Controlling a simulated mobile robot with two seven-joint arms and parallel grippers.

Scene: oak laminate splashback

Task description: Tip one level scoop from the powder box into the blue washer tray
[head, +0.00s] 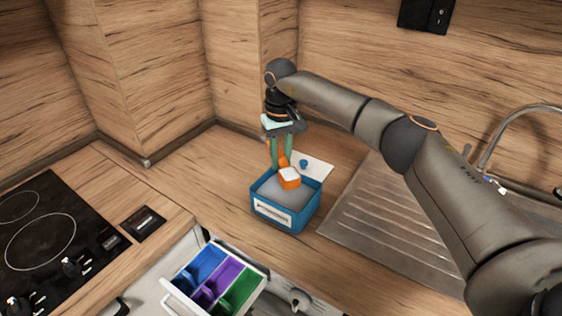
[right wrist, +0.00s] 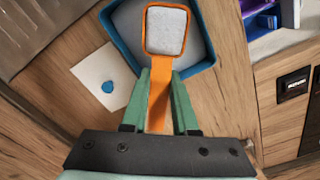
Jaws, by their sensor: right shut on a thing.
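My right gripper (head: 280,160) is shut on the handle of an orange scoop (head: 290,182), above the powder box. The right wrist view shows the scoop (right wrist: 161,62) filled with white powder, its handle between the green fingers (right wrist: 160,85). The blue powder box (head: 308,214) stands open on the worktop with grey-white powder inside and a label on its front. The washer drawer (head: 257,269) is pulled out at the front, with a blue tray (head: 203,260), a purple one (head: 220,275) and a green one (head: 242,286). My left gripper is not in view.
A white card with a blue dot (head: 318,168) lies behind the box. A ribbed steel sink drainer (head: 365,225) is to the right, with a tap. A black hob (head: 50,230) is at the left. Wood walls close off the back.

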